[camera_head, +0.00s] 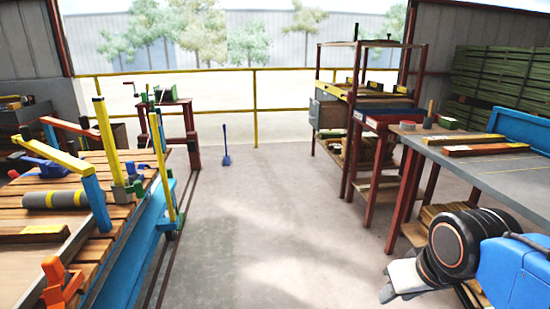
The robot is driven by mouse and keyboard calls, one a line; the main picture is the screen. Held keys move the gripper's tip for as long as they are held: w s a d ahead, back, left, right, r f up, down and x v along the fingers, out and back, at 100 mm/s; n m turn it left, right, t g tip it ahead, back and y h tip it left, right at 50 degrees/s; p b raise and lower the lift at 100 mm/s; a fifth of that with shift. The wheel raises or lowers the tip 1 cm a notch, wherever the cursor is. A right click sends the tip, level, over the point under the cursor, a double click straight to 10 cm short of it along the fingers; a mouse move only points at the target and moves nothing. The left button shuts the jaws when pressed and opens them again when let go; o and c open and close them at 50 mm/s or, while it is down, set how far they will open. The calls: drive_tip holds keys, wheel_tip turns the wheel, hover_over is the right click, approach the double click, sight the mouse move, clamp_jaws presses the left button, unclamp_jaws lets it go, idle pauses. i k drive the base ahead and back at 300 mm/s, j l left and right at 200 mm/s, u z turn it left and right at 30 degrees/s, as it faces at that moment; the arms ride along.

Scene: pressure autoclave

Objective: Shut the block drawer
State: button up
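My gripper (392,291) is at the lower right, at the end of my dark wrist and blue arm. It is well in front of the rack and apart from the tray.
A grey-topped workbench (500,178) with boards on it stands at the right, near my arm. A slatted trolley (120,240) with yellow and blue posts is at the left, beside floor rails. A blue-handled tool (226,158) stands farther back. The concrete aisle (270,220) is clear.

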sight(332, 115)
drive_tip(key=i, duration=1.65)
drive_tip(key=i+z, duration=0.15)
drive_tip(key=i, duration=0.3)
drive_tip(key=i+j+z, duration=0.1)
drive_tip(key=i, duration=0.35)
drive_tip(key=i+j+z, duration=0.15)
drive_tip(key=i, duration=0.3)
drive_tip(key=i+j, duration=0.25)
drive_tip(key=i, duration=0.15)
drive_tip(key=i+j+z, duration=0.1)
drive_tip(key=i+j, duration=0.15)
drive_tip(key=i, duration=0.15)
